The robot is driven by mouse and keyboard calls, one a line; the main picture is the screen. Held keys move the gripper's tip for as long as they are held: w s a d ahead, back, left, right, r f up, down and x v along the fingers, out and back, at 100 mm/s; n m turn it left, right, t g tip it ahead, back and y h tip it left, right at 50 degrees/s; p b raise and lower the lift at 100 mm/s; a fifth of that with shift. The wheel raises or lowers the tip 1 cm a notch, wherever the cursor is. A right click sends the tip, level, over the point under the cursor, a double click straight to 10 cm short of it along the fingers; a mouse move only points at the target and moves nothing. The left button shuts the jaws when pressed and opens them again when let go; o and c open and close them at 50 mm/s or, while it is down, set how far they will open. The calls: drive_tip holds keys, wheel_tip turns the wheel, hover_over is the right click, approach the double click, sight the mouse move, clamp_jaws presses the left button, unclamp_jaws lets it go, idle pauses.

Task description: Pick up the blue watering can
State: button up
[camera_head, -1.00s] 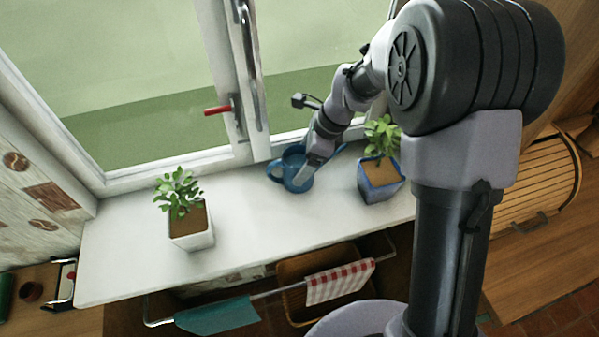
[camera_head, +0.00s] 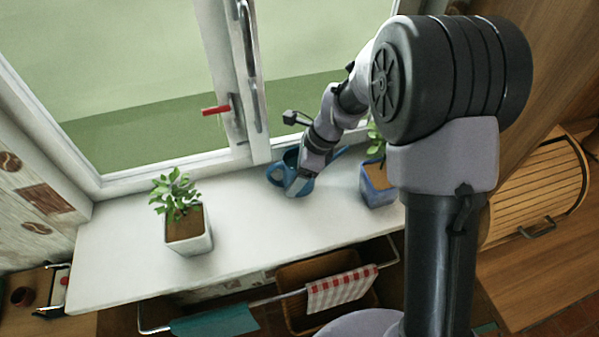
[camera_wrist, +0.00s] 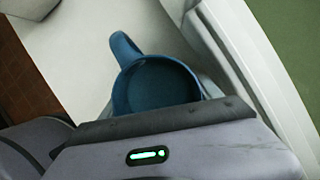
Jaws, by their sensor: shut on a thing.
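The blue watering can (camera_head: 290,159) is on the white windowsill near the window frame. Its handle points left and its spout shows to the right behind my gripper. My gripper (camera_head: 299,187) comes down over the front of the can and is shut on it, hiding much of its body. In the wrist view the can's open top (camera_wrist: 158,88) and its handle show just beyond my gripper's housing, which hides the fingertips. I cannot tell whether the can touches the sill.
A blue pot (camera_head: 378,185) with a plant stands close to the right of the can, partly behind my arm. A white pot (camera_head: 188,234) with a plant stands to the left. The window handle (camera_head: 216,110) is red. A rail (camera_head: 270,298) with towels runs below the sill (camera_head: 260,215).

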drive_tip(key=shift+r+p, duration=0.95)
drive_tip(key=shift+r, duration=0.85)
drive_tip(key=s, duration=0.5)
drive_tip(key=s+d+r, duration=0.1)
drive_tip(key=s, duration=0.4)
drive_tip(key=s+d+p, duration=0.1)
drive_tip(key=s, duration=0.4)
drive_tip(key=shift+d+r, duration=0.2)
drive_tip(key=shift+d, duration=0.05)
drive_tip(key=shift+s, duration=0.3)
